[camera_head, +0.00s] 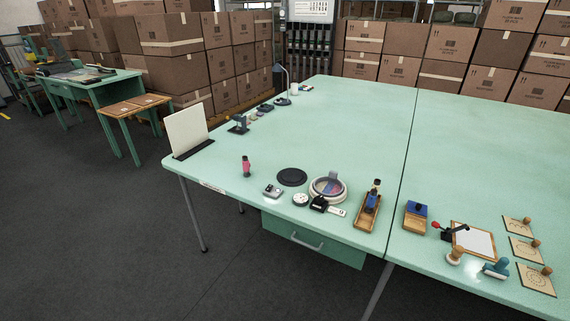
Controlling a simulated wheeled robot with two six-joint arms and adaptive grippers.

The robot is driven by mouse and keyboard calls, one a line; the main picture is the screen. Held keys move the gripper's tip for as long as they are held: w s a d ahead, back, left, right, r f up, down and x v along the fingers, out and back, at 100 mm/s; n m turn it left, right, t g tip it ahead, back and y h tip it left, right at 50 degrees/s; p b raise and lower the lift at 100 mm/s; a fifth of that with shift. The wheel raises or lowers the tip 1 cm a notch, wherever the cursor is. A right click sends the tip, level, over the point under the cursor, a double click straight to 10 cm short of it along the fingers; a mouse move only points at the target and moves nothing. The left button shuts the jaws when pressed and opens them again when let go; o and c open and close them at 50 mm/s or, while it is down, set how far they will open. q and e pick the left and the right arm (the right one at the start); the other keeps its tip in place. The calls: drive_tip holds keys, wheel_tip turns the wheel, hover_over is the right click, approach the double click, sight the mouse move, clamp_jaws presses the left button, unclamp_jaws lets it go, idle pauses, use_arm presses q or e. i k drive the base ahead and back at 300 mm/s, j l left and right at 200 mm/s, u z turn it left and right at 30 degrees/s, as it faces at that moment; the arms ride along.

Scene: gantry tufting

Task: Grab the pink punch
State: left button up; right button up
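A small upright pink item with a dark top (246,167) stands near the left front edge of the green table (300,130); it looks like the pink punch, though it is too small to be sure. It stands clear of the items around it. Neither of my grippers shows in the head view.
A black disc (292,177), a round glass-like dish (327,187) and a wooden tray (368,211) lie to its right. A white panel (187,130) stands at the table's left edge. Stamps and a clipboard (474,242) lie further right. The table's middle is clear.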

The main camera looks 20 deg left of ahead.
sight(246, 165)
drive_tip(key=i+j+z, duration=0.15)
drive_tip(key=j+z, duration=0.2)
drive_tip(key=j, duration=0.5)
drive_tip(key=j+z, duration=0.35)
drive_tip(key=j, duration=0.5)
drive_tip(key=j+z, duration=0.35)
drive_tip(key=j, duration=0.55)
